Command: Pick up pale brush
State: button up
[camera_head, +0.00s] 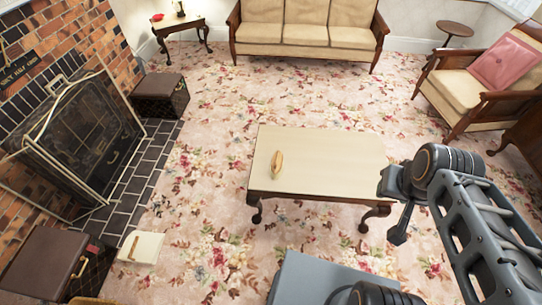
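A small, pale tan, elongated object (276,164) lies near the left end of the low table (325,165). It looks like the pale brush, but it is too small to be sure. My gripper (400,228) is at the right of the view, beside the table's front right corner and well away from the object. Only a dark part of the gripper shows below my arm's joints, so its fingers cannot be made out. Nothing is seen held in it.
A pale flat item (141,247) with a thin brownish piece on it lies on the floor at lower left, beside a brown box (45,262). A fireplace screen (88,135) stands at left. A sofa (305,32) and armchair (462,88) stand behind. Flowered carpet surrounds the table.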

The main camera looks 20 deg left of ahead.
aim_at(277, 166)
jog(key=u, duration=0.85)
jog(key=i, duration=0.95)
jog(key=u, duration=1)
